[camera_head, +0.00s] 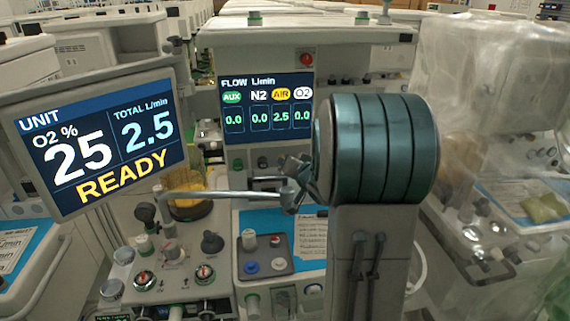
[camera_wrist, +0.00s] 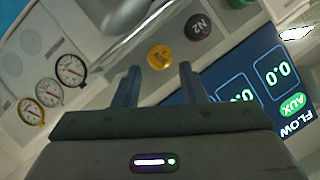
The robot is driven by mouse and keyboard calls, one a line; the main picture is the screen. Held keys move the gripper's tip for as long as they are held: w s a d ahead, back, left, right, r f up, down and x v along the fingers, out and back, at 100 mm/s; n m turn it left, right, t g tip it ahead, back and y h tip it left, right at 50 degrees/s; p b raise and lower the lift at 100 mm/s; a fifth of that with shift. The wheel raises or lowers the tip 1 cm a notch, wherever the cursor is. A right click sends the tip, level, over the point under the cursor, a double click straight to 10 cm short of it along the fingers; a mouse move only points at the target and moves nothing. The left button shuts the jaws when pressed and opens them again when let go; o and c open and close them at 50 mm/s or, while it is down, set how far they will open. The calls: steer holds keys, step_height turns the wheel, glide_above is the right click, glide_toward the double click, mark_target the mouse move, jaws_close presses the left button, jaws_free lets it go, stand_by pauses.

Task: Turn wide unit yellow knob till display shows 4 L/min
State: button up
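The yellow knob (camera_wrist: 159,57) shows in the wrist view, just beyond my fingertips and in line with the gap between them. My gripper (camera_wrist: 159,69) is open, with a finger to either side and a gap to the knob's edges. Whether the fingers reach alongside the knob is hard to tell. My arm hides the yellow knob there. The flow display (camera_wrist: 245,85) also shows partly, rotated, in the wrist view.
A black N2 knob (camera_wrist: 198,26) sits close beside the yellow one. Several gauges (camera_wrist: 71,70) are at the left of the wrist view. A tilted unit screen (camera_head: 100,145) reads 25, 2.5 and READY. A metal arm (camera_head: 225,193) crosses below the display. A plastic-covered cart (camera_head: 490,75) stands right.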

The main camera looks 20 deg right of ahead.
steer(key=x, duration=0.4)
steer(key=shift+w+f, duration=0.1)
steer(key=shift+w, duration=0.1)
steer(key=c, duration=0.7)
steer(key=shift+n+b, duration=0.3)
steer(key=shift+b, duration=0.1)
